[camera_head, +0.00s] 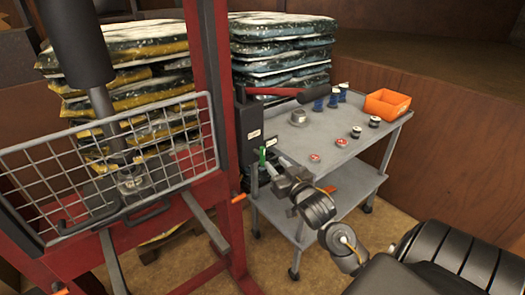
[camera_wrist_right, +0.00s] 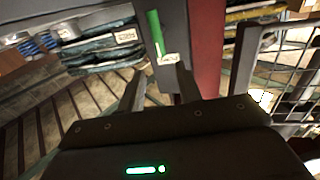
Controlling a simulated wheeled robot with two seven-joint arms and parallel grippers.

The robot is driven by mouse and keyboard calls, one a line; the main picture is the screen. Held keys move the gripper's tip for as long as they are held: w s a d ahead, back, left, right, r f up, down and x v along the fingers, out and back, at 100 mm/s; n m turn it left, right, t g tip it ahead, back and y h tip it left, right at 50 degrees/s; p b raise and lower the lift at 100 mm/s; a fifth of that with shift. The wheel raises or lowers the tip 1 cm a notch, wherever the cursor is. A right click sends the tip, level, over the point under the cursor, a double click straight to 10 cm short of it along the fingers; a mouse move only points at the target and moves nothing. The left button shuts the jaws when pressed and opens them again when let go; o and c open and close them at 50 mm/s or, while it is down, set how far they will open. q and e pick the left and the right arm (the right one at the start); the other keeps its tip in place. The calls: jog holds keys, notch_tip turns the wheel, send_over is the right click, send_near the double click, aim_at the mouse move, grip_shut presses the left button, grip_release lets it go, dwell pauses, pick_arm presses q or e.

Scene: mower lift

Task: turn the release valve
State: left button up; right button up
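I cannot tell whether a finger touches the valve. My left gripper is out of view.
A red pump lever with a black grip (camera_head: 313,94) sticks out above the valve. A grey cart (camera_head: 345,150) with an orange bin (camera_head: 387,104) stands to the right. Stacked bags (camera_head: 280,50) stand behind.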

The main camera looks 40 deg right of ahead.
aim_at(264, 151)
jog(key=p+x, duration=0.1)
jog(key=x, duration=0.9)
jog(key=shift+s, duration=0.1)
grip_shut()
